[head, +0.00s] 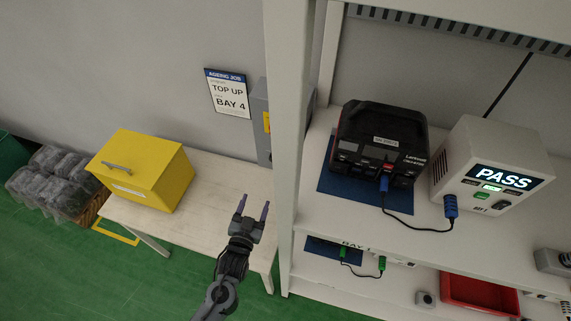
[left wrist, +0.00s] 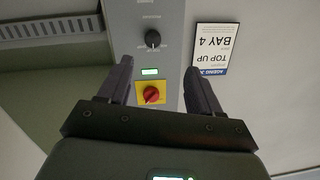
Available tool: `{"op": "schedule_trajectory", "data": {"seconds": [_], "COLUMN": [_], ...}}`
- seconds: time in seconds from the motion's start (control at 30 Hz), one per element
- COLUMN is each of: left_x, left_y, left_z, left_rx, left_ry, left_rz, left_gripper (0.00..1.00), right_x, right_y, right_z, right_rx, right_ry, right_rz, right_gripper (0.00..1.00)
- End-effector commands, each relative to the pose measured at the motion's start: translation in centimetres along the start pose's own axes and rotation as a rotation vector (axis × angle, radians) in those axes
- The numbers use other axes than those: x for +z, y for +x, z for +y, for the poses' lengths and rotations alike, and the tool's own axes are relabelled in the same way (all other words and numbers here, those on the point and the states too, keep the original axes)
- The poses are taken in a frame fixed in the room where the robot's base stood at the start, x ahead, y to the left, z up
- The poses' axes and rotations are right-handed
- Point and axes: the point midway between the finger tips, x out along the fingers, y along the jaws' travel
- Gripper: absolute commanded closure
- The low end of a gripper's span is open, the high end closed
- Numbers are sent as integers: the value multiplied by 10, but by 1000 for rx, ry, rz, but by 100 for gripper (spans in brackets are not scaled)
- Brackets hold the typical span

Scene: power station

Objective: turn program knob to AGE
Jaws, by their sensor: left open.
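The black program knob (left wrist: 152,39) is on the grey control panel (left wrist: 145,15) in the left wrist view, with small lettering around it that I cannot read fully. Below it in that view are a small lit green display (left wrist: 150,72) and a red rotary switch (left wrist: 151,94) on a yellow plate. My left gripper (head: 255,208) is open and empty; in the left wrist view its fingers (left wrist: 160,85) spread either side of the red switch, apart from the knob. In the head view the grey cabinet (head: 262,115) is partly hidden by the white post. My right gripper is not in view.
A job card (head: 228,93) reading TOP UP, BAY 4 hangs on the wall. A yellow box (head: 142,170) stands on the pale bench (head: 205,215). The white rack post (head: 287,130) rises right of my gripper. The rack holds a black device (head: 380,137) and a PASS tester (head: 490,165).

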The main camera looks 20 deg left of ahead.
Motion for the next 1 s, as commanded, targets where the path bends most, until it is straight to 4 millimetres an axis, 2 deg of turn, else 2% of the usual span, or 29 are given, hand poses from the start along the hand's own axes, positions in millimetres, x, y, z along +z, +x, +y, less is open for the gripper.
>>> {"op": "schedule_trajectory", "data": {"seconds": [0.03, 0.07, 0.23, 0.47, 0.8, 1.0], "left_x": [16, 16, -3, -16, -21, -22], "left_y": [15, 22, 46, 67, 121, 146], "left_z": [8, 10, 15, 13, 12, 12], "left_rx": [-3, -2, -5, -9, -10, -9], "left_ry": [2, 2, -7, -8, -8, -9], "left_rz": [12, 18, 74, 95, 95, 93], "left_gripper": [36, 36, 36, 36, 36, 36], "right_x": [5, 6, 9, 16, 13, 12], "right_y": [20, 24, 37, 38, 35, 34], "right_z": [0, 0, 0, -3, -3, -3], "right_rx": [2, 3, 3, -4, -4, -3], "right_ry": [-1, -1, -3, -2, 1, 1], "right_rz": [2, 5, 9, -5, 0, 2], "right_gripper": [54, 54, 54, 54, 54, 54]}}
